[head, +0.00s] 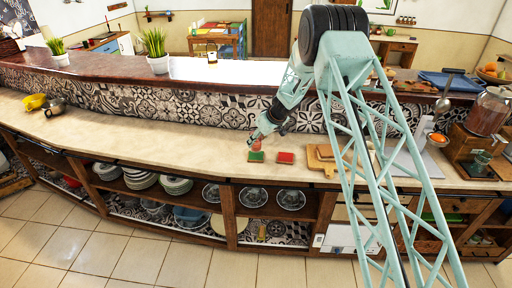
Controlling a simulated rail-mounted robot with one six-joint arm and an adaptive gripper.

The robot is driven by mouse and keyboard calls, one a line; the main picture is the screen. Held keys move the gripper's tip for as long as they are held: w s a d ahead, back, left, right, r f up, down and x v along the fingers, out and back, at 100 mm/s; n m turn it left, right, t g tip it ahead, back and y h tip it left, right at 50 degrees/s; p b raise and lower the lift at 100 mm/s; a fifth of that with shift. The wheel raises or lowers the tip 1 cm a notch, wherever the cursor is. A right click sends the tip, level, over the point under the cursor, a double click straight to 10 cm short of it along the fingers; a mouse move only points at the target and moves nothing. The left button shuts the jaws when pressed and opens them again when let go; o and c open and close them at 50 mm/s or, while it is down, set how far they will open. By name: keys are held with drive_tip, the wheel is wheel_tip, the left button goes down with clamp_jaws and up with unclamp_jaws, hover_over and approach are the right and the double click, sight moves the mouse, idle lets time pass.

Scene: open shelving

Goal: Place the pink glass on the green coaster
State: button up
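The pink glass (256,145) is small in the head view and sits at the fingertips of my gripper (255,139), which appears shut on it. The green coaster (256,157) lies on the pale counter just below the glass in the picture. The base of the glass shows at the coaster's far edge. I cannot tell whether it touches the coaster or hangs a little above or behind it. The fingers partly cover the glass.
A red coaster (286,158) lies just right of the green one. Wooden boards (322,158) lie further right, partly behind my arm. A raised, tiled bar ledge (200,108) runs behind the counter. The counter (170,140) to the left is clear.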

sight(256, 146)
drive_tip(key=shift+f+b, duration=0.45)
drive_tip(key=shift+f, duration=1.3)
drive_tip(key=shift+f, duration=0.1)
drive_tip(key=o, duration=1)
drive_tip(key=shift+s+d+r, duration=0.1)
drive_tip(key=shift+s+r, duration=0.05)
drive_tip(key=shift+r, duration=0.25)
drive_tip(key=shift+p+v, duration=0.65)
drive_tip(key=shift+v, duration=5)
